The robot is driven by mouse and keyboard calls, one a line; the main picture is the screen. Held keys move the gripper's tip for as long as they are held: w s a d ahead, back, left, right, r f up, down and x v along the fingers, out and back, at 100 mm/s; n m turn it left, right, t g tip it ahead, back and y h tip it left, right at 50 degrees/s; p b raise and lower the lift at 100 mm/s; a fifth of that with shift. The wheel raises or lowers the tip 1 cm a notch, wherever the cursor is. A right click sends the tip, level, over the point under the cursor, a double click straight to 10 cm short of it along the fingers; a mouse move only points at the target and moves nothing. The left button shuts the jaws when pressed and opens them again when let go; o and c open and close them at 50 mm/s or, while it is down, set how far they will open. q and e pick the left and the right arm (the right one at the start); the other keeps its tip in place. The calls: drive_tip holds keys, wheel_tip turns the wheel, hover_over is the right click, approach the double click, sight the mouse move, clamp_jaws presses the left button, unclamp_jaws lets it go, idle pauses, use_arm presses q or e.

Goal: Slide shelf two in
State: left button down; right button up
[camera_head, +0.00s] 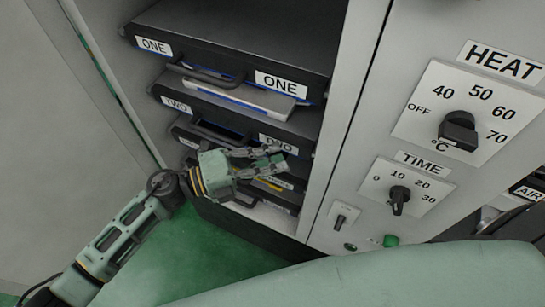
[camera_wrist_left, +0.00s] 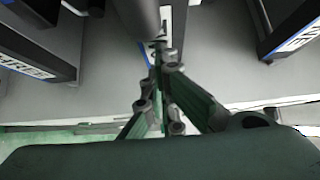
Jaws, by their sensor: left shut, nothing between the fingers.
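Shelf two (camera_head: 215,110) is a dark tray in the cabinet's rack, with white TWO labels at its left and right front corners. It sits below shelf one (camera_head: 225,45), and how far it stands out is hard to judge. My left gripper (camera_head: 284,154) is shut and empty in front of the rack, just below the right TWO label. It covers part of the lower shelves. In the left wrist view the closed fingers (camera_wrist_left: 160,70) point at a grey bar and a blue-edged label, partly hidden. Whether they touch is unclear. My right gripper is out of view.
A control panel with a HEAT knob (camera_head: 459,131) and a TIME knob (camera_head: 399,199) stands right of the rack. Lower shelves (camera_head: 270,195) sit under shelf two. A cabinet wall (camera_head: 335,100) separates rack and panel. Green floor (camera_head: 235,245) shows below.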

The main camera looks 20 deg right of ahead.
use_arm(q)
drive_tip(key=a, duration=1.2)
drive_tip(key=shift+s, duration=0.15)
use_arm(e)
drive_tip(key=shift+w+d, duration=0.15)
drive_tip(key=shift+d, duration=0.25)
